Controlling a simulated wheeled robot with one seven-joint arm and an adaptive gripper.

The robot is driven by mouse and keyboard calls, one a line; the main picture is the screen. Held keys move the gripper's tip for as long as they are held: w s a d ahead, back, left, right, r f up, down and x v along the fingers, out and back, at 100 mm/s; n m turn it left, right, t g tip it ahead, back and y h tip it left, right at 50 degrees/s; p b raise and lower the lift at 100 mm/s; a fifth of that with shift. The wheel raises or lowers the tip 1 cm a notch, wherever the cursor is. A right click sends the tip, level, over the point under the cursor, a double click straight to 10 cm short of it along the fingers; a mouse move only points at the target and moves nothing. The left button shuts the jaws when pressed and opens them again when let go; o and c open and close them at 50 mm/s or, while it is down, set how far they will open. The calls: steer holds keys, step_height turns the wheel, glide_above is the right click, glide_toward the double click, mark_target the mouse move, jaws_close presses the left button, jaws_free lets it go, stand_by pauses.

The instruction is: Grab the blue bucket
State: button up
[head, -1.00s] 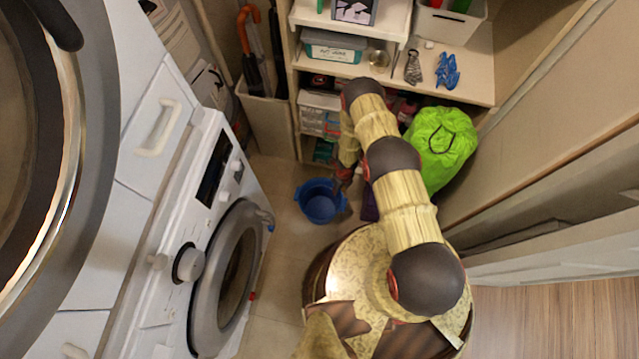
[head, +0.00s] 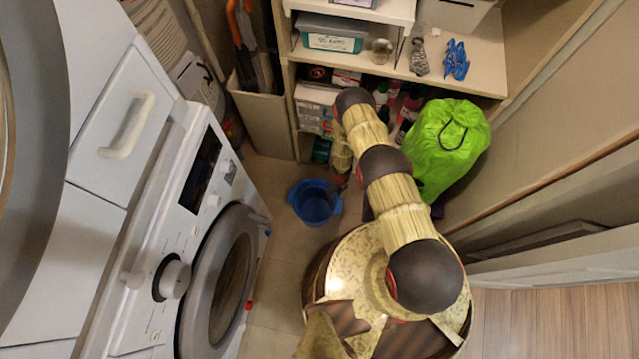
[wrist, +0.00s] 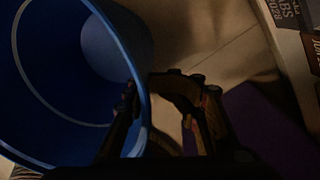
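The blue bucket (head: 314,203) stands on the floor between the washing machine and the shelves. Its open top fills the left of the wrist view (wrist: 48,95). My gripper (wrist: 142,84) is at the bucket's right rim, with one finger inside the wall and the other outside. The fingertips are close together with the rim between them, and the gripper looks shut on it. In the head view my gripper (head: 341,182) is small and partly hidden by my arm at the bucket's right edge.
The washing machine (head: 190,235) stands close on the left. Shelves (head: 400,72) stand behind, with a bin (head: 262,115) of umbrellas beside them. A green bag (head: 447,150) is right of my arm. A purple item (wrist: 258,135) lies right of the gripper.

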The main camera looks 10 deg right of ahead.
steer(key=shift+f, duration=0.7)
jaws_close()
stand_by(0.4)
